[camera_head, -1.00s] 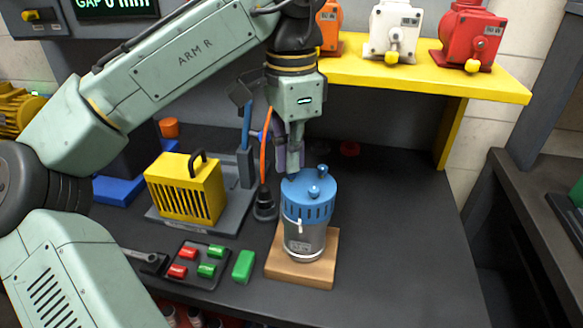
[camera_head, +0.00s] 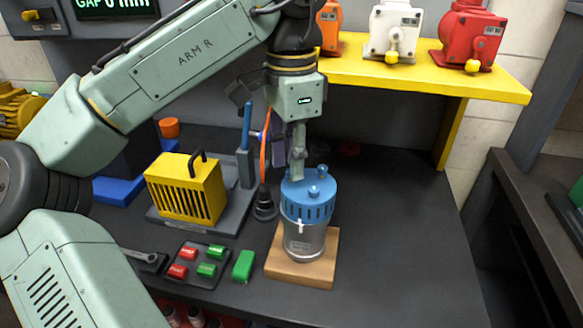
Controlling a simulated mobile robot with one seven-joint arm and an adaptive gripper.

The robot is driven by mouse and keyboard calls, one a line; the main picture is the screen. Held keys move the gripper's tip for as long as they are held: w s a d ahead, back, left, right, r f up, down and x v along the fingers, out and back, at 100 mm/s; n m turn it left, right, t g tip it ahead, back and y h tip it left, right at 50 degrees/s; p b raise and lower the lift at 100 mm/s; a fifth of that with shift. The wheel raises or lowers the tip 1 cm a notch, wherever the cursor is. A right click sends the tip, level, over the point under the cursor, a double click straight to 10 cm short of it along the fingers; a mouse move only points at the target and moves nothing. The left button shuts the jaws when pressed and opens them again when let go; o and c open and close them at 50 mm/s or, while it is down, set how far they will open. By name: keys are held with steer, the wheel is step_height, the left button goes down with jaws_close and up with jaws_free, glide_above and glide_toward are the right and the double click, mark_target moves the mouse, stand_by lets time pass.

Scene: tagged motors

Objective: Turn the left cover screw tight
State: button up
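A motor with a silver body (camera_head: 303,243) and a slotted blue cover (camera_head: 308,207) stands upright on a wooden block (camera_head: 318,271). Blue knob-like screws show on top of the cover, one at the front (camera_head: 313,191) and one at the back right (camera_head: 322,170). My gripper (camera_head: 298,176) points straight down at the left part of the cover top. Its fingers are seen nearly edge-on, so the gap between them does not show. The left cover screw is hidden behind the fingertips; I cannot tell whether they grip it.
A yellow slotted box (camera_head: 186,192) with a handle stands to the left. A tray of red and green blocks (camera_head: 195,265) and a loose green block (camera_head: 243,266) lie in front. The bench (camera_head: 400,240) right of the motor is clear. A yellow shelf (camera_head: 430,80) overhangs the back.

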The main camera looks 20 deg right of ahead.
steer(key=n, duration=1.1)
steer(key=shift+c, duration=0.2)
jaws_close()
